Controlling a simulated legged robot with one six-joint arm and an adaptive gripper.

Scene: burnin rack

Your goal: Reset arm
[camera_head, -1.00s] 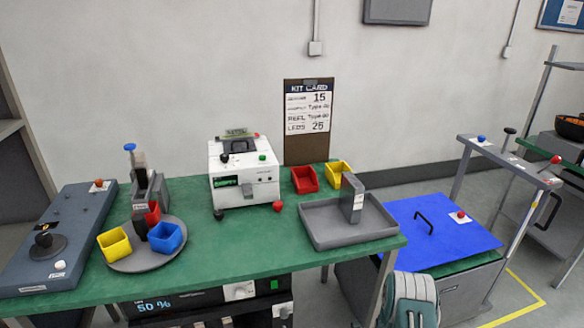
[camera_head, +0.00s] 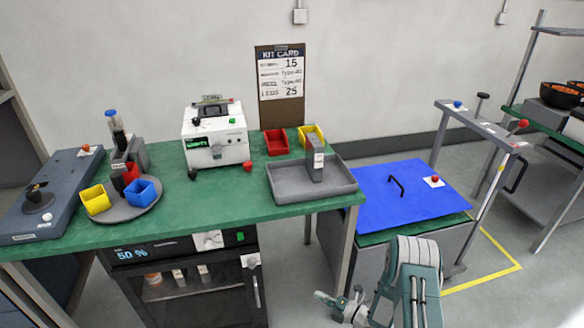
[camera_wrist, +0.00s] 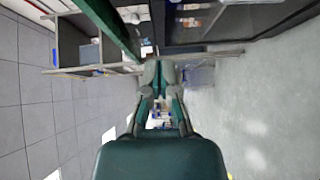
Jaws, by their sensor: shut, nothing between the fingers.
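My arm shows at the bottom right of the head view, folded low in front of the blue-lidded cabinet. My gripper (camera_wrist: 159,68) is seen in the wrist view with its fingers together and nothing between them. In the head view part of my arm's end shows low near the floor, and the fingertips are hard to make out there. The gripper is clear of the green workbench (camera_head: 230,212) and touches nothing that I can see.
A grey tray (camera_head: 285,197) holding a grey box (camera_head: 314,160) sits at the bench's right end. A blue lid (camera_head: 375,200) tops the right cabinet. A white machine (camera_head: 214,135) and a round tray (camera_head: 118,214) stand on the bench. Floor is free at the right (camera_head: 500,300).

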